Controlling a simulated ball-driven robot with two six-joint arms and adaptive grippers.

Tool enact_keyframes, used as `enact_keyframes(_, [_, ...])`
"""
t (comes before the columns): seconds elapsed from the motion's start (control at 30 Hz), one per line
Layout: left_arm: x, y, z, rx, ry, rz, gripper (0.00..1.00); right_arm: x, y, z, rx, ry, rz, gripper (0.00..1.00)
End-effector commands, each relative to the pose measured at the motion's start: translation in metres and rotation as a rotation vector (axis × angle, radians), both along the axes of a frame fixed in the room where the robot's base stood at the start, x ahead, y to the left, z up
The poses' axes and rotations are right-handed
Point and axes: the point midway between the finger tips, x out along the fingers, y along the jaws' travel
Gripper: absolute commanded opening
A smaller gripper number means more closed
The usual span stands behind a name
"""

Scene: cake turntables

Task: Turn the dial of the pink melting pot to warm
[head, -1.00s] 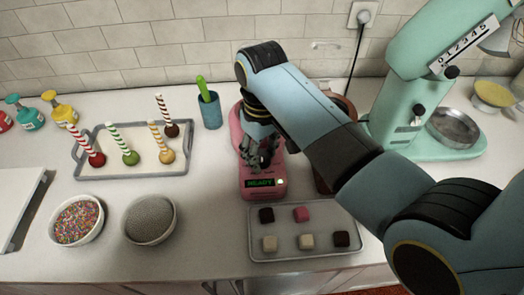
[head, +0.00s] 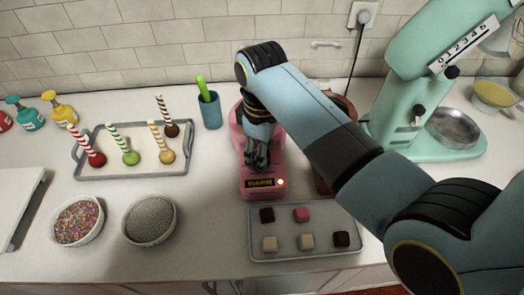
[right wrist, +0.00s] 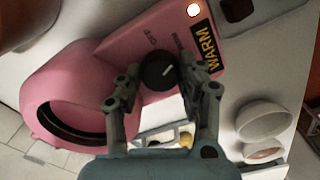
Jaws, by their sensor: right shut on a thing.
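The pink melting pot (head: 249,181) stands on the counter behind the small tray. Its display (head: 260,183) reads WARM in amber, with a lit lamp beside it. My right gripper (head: 257,164) reaches down over the pot and hides the dial in the head view. In the right wrist view the pink melting pot (right wrist: 105,65) shows its open round bowl. The black dial (right wrist: 158,71) with a white pointer line sits between the fingers of my right gripper (right wrist: 160,82), which is shut on it. My left gripper is not in view.
A tray of chocolate pieces (head: 323,256) lies just in front of the pot. A brown pot (head: 322,180) stands close on the right, partly behind my arm. A blue cup (head: 210,112) and a cake-pop tray (head: 86,173) are left. The teal mixer (head: 398,105) is right.

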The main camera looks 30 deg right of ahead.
Motion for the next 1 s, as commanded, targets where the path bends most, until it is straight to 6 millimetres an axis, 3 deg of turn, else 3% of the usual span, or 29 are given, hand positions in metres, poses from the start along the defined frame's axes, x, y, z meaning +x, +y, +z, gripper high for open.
enact_keyframes(0.27, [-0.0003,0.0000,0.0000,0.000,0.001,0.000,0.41,0.0003,0.0008,0.0002,0.002,-0.001,0.000,0.06])
enact_keyframes(0.3, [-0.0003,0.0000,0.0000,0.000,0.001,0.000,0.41,0.0003,0.0008,0.0002,0.002,-0.001,0.000,0.42])
enact_keyframes(0.47, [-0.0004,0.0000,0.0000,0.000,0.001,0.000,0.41,0.0002,0.0005,0.0002,0.001,0.000,-0.001,0.62])
enact_keyframes(1.0, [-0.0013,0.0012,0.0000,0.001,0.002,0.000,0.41,0.0003,-0.0001,0.0003,0.000,-0.001,-0.020,0.62])
